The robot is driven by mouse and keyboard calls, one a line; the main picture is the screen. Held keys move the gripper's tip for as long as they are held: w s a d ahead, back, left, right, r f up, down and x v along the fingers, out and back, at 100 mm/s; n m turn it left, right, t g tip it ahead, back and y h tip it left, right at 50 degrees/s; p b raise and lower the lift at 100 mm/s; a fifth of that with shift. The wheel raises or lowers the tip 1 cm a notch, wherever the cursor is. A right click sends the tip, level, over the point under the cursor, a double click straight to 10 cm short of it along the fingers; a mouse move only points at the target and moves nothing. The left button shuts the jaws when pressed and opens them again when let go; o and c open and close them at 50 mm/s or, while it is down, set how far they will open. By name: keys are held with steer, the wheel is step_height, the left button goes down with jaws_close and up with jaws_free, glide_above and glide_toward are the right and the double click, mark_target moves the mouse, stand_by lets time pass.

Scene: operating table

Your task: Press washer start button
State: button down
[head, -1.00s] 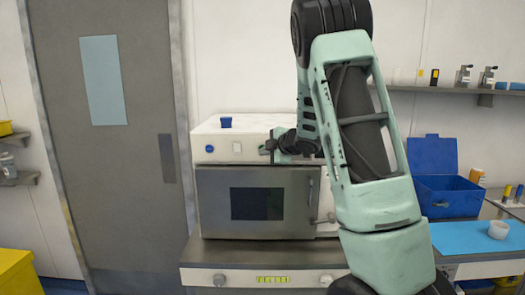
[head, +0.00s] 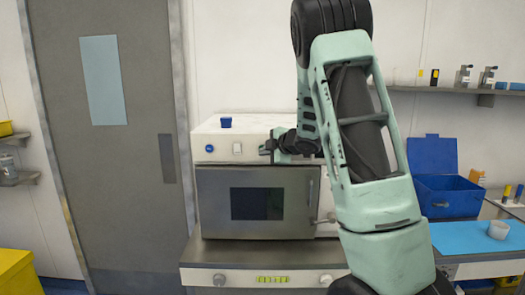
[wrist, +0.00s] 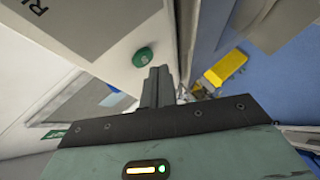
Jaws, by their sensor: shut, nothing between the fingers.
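The washer (head: 254,211) is a white-topped unit with a steel door and dark window, in the middle of the head view. A green round button (wrist: 143,57) shows in the wrist view on a white panel, near a label of which only the letters "RU" show. My gripper (head: 266,149) is in front of the washer's upper panel in the head view. Its fingers are shut and empty; in the wrist view the fingertips (wrist: 159,70) are just right of and below the green button. I cannot tell whether they touch it. The button is not visible in the head view.
A blue button (head: 209,148) and a white switch (head: 237,147) are left of my gripper on the panel. A blue open box (head: 447,197) and a blue-covered table (head: 462,240) are at the right.

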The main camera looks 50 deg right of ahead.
steer(key=shift+w+d, duration=0.1)
steer(key=shift+w+d, duration=0.15)
steer(key=shift+d, duration=0.05)
steer(key=shift+w+d, duration=0.25)
steer(key=shift+d, duration=0.05)
stand_by(0.8)
steer(key=shift+s+a, duration=0.55)
steer(key=shift+a, duration=0.1)
stand_by(0.4)
steer(key=s+a+b, duration=0.1)
steer(key=s+a, duration=0.2)
steer(key=shift+s+a+b, duration=0.1)
steer(key=shift+a+b, duration=0.25)
steer(key=shift+a, duration=0.05)
stand_by(0.8)
